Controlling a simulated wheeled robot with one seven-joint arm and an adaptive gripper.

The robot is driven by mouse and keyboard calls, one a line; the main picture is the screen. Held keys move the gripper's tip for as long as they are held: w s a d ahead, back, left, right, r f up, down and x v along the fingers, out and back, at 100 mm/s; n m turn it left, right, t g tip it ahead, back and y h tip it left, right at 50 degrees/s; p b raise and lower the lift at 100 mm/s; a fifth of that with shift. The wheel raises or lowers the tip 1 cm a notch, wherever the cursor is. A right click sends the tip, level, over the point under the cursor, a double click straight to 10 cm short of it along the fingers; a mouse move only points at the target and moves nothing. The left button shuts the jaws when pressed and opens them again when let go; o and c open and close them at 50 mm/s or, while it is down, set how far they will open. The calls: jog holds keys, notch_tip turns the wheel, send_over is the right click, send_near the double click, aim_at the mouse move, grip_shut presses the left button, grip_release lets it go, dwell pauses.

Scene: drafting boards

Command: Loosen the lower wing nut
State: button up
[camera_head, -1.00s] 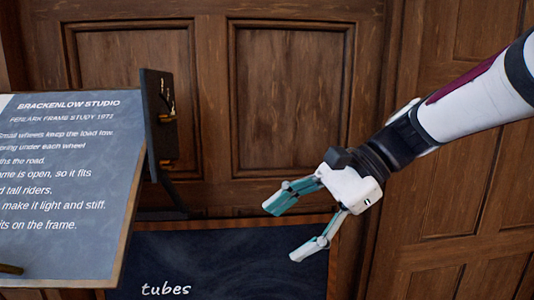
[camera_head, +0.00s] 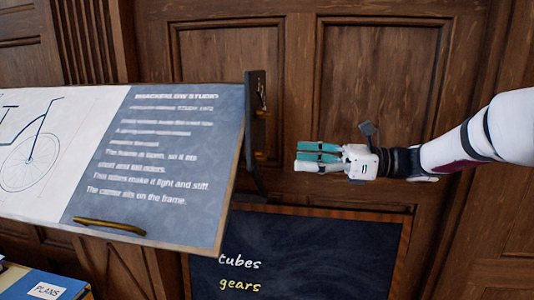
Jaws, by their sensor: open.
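A dark bracket (camera_head: 254,120) stands at the right edge of the tilted drafting board (camera_head: 228,215). Small brass-coloured fittings show on its right face. The lower wing nut (camera_head: 261,155) appears as a small brass piece low on the bracket, its shape too small to make out. Another brass piece (camera_head: 262,112) sits above it. My gripper (camera_head: 301,157) is open and empty to the right of the bracket, pointing left at about the height of the lower brass piece. A gap shows between the fingertips and the bracket. The fingers look nearly edge-on, one above the other.
A chalkboard (camera_head: 300,250) reading "tubes" and "gears" stands below my gripper. Wood-panelled doors (camera_head: 380,80) fill the background. A brass handle (camera_head: 110,226) is on the board's lower edge. A blue item labelled "PLANS" (camera_head: 47,291) is at the lower left.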

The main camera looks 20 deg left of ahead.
aim_at(262, 155)
jog(key=p+x, duration=0.1)
jog(key=x, duration=0.7)
jog(key=shift+a+p, duration=0.2)
jog(key=shift+p, duration=0.15)
jog(key=c, duration=1.2)
